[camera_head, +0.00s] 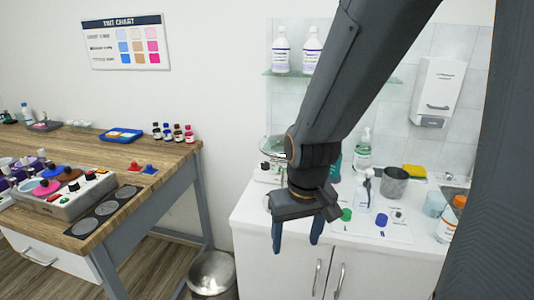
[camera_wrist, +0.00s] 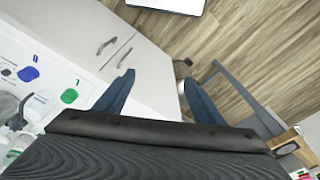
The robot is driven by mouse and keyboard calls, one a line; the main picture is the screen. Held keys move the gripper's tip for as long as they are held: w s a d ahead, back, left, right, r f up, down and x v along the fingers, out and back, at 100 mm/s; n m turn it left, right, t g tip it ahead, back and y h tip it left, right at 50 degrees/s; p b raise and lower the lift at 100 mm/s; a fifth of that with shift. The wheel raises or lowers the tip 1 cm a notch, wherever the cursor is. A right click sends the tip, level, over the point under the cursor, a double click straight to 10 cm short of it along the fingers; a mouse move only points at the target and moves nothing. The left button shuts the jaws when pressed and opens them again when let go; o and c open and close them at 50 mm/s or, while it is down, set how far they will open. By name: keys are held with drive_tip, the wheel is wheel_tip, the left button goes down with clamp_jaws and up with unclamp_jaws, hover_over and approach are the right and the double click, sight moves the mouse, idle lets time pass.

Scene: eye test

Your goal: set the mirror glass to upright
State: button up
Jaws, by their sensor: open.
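A round, glassy disc with a thin rim (camera_head: 272,145), which looks like the mirror glass, shows just left of my arm above the white counter in the head view. It looks tilted well back, but my arm hides its right part and I cannot tell its exact angle. A pale base with a red spot (camera_head: 266,171) is partly visible below it. My gripper (camera_head: 297,244) is open and empty, pointing down in front of the counter's cabinet doors, lower than the disc and apart from it. In the wrist view my gripper (camera_wrist: 157,78) has nothing between its fingers; the disc is not visible there.
The white counter (camera_head: 398,248) holds a steel cup (camera_head: 394,181), a pump bottle (camera_head: 363,150) and green and blue caps. A wooden table (camera_head: 160,178) with several bottles stands at left. A glass shelf with bottles hangs above.

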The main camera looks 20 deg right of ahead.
sight(265, 154)
drive_tip(key=shift+c, duration=1.2)
drive_tip(key=w, duration=0.1)
drive_tip(key=w+a, duration=0.1)
drive_tip(key=w+a+m+t, duration=0.1)
drive_tip(key=shift+f+b, duration=0.25)
drive_tip(key=shift+b, duration=0.1)
drive_tip(key=c, duration=0.7)
drive_tip(key=shift+o, duration=0.2)
drive_tip(key=w+a+r+m+t+b, duration=0.15)
drive_tip(key=w+a+m+t, duration=0.3)
drive_tip(key=w, duration=0.45)
drive_tip(key=w+a+r+m+t+b, duration=0.1)
drive_tip(key=w+a+m+t+b, duration=0.25)
drive_tip(key=w+m, duration=0.4)
drive_tip(key=d+r+m+t+h+b, duration=0.3)
drive_tip(key=d+r+m+h, duration=0.3)
drive_tip(key=m+h, duration=0.7)
drive_tip(key=shift+y, duration=0.5)
drive_tip(key=x, duration=0.2)
drive_tip(key=r+p+x, duration=0.1)
drive_tip(key=x, duration=0.3)
drive_tip(key=shift+w+a+r+p, duration=0.2)
drive_tip(key=shift+w+p, duration=0.1)
drive_tip(key=shift+w, duration=0.1)
clamp_jaws()
